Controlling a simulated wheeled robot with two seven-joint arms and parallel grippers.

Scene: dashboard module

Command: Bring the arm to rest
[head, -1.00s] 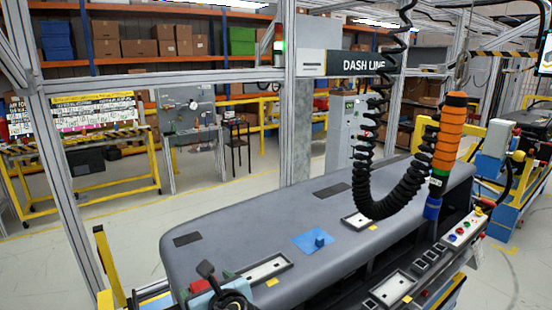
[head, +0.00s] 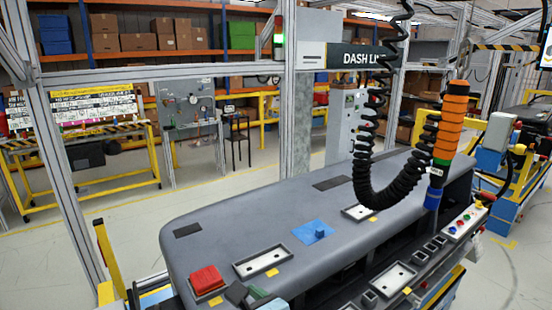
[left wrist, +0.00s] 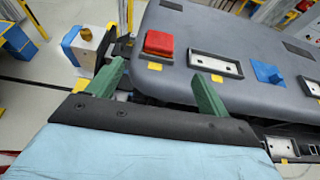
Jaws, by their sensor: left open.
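My left gripper (left wrist: 157,88) shows in the left wrist view with its two green fingers spread apart and nothing between them. In the head view only a small part of it shows at the bottom edge. A red block (head: 206,280) sits in a dark tray at the near left of the grey dashboard (head: 330,275). It also shows in the left wrist view (left wrist: 159,43), beyond the fingers and apart from them. My right gripper is not in view.
Two empty-looking trays with pale floors (head: 263,262) and a blue piece (head: 313,231) are on the dashboard. An orange-banded tool (head: 452,125) hangs with a black coiled hose (head: 362,165) over the right side. A button box (head: 464,224) stands at the right edge.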

